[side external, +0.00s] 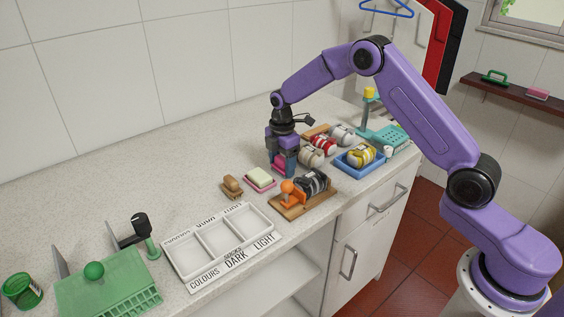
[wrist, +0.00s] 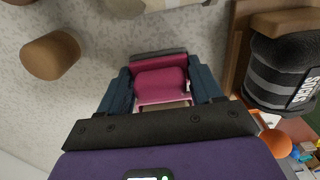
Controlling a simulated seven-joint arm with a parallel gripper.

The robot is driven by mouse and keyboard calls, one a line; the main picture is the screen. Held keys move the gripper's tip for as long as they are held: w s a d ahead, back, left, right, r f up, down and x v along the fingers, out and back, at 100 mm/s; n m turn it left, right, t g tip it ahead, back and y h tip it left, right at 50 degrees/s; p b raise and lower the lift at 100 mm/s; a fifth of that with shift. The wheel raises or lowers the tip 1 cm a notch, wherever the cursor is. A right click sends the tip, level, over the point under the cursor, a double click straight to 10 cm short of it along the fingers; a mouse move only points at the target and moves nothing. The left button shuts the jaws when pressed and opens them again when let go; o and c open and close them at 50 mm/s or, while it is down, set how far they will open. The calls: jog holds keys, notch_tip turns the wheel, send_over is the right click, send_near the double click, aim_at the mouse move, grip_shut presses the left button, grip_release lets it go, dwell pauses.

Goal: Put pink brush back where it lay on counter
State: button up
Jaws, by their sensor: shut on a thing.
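My gripper (side external: 284,172) is shut on the pink brush (wrist: 160,84), with dark blue fingers on both sides of it in the wrist view. In the side view only a bit of the brush (side external: 280,168) shows between the fingers. The gripper points down, low over the counter (side external: 190,165), between the soap dish and the rolled garments. I cannot tell whether the brush touches the counter.
A dark socks roll (side external: 314,181) sits on a wooden board (side external: 288,209) in front. Other rolls crowd the right. A brown round object (wrist: 50,55) stands nearby.

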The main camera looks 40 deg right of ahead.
aim_at(282, 158)
jog(key=o, duration=1)
jog(key=shift+r, duration=0.1)
notch_tip(282, 158, up, 11)
jog(key=shift+f, duration=0.2)
jog(key=shift+r, duration=0.75)
